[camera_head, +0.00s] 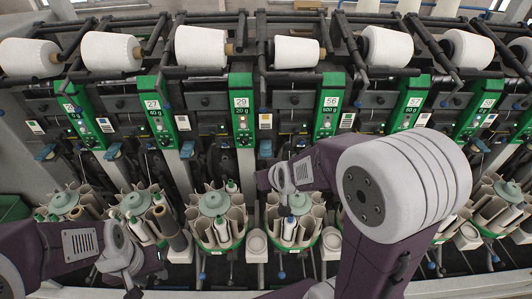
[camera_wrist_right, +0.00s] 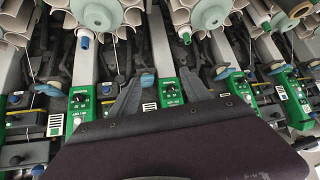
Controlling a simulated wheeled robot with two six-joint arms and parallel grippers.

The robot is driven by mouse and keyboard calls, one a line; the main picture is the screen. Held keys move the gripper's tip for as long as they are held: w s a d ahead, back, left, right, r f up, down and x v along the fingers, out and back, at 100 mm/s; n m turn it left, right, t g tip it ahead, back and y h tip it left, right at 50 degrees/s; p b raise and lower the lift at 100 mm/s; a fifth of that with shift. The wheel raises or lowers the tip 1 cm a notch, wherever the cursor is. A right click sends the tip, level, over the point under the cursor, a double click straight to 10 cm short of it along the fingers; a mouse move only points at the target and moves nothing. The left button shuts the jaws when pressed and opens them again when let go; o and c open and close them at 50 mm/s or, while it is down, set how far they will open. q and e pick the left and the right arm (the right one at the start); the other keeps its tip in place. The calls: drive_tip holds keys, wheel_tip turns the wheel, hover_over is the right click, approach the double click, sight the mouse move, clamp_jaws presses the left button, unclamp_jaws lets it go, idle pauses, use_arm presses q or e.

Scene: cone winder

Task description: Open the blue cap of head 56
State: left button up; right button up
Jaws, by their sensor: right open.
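Head 56 carries a green panel (camera_head: 331,101) with a white number plate in the head view. A blue cap (camera_head: 264,148) sits left of and below that panel, between heads 29 and 56; I cannot tell which head it belongs to. This cap (camera_wrist_right: 147,78) shows between the spread fingers of my right gripper (camera_wrist_right: 158,92) in the right wrist view, with no clear contact. Whether the cap is up or down is unclear. My right arm hides the area below head 56's panel. My left gripper (camera_head: 145,275) is low at left, away from the caps; its jaws are unclear.
Bobbin magazines (camera_head: 215,204) with paper tubes stand in a row below the heads. White cones (camera_head: 201,46) hang above. Other blue caps (camera_head: 187,150) sit beside neighbouring heads. Head 29's green panel (camera_head: 242,108) is close to my right gripper.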

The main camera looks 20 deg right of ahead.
drive_tip(key=w+d+m+t+h+b, duration=0.2)
drive_tip(key=w+d+t+h+b, duration=0.25)
drive_tip(key=w+t+b, duration=0.6)
drive_tip(key=m+g+h+b, duration=0.1)
drive_tip(key=g+b, duration=0.1)
drive_tip(key=b, duration=1.5)
approach(266, 154)
drive_tip(key=x, duration=0.4)
drive_tip(key=shift+s+f, duration=0.1)
drive_tip(key=shift+f, duration=0.15)
drive_tip(key=shift+w+d+r+p, duration=0.15)
drive_tip(key=shift+w+p, duration=0.1)
drive_tip(key=shift+p, duration=0.35)
drive_tip(key=p+x, duration=0.1)
drive_tip(key=x, duration=0.7)
drive_tip(key=shift+w, duration=0.25)
